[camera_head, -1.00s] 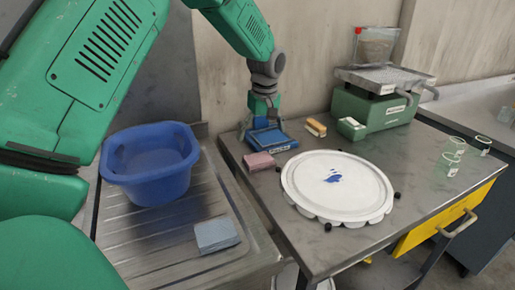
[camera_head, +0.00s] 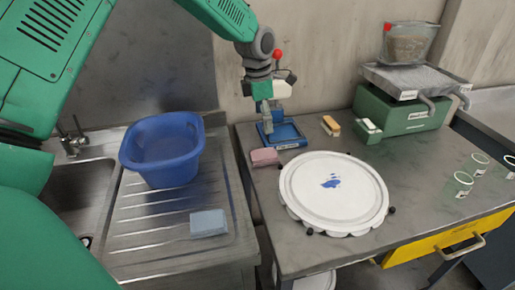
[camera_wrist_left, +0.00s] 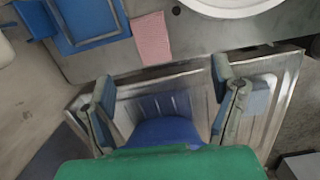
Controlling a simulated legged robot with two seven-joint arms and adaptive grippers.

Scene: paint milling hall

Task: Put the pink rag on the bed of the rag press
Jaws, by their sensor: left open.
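The pink rag (camera_head: 264,157) lies folded on the steel table, left of the white lid and just in front of the rag press. It also shows in the left wrist view (camera_wrist_left: 152,38). The rag press has a flat blue bed (camera_head: 288,132) with a raised rim, and a red knob (camera_head: 277,54) shows above it. The blue bed also shows at the upper left of the left wrist view (camera_wrist_left: 88,18). My left gripper (camera_head: 267,128) appears in front of the press and partly hides it. In the left wrist view its fingers (camera_wrist_left: 162,80) are spread and empty. My right gripper is not seen.
A round white lid (camera_head: 334,205) with a blue mark takes up the table's middle. Two small blocks (camera_head: 331,125) and a green scale (camera_head: 405,112) stand behind it; glasses (camera_head: 459,184) stand right. On the drainboard are a blue basin (camera_head: 168,150) and a grey-blue cloth (camera_head: 208,223).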

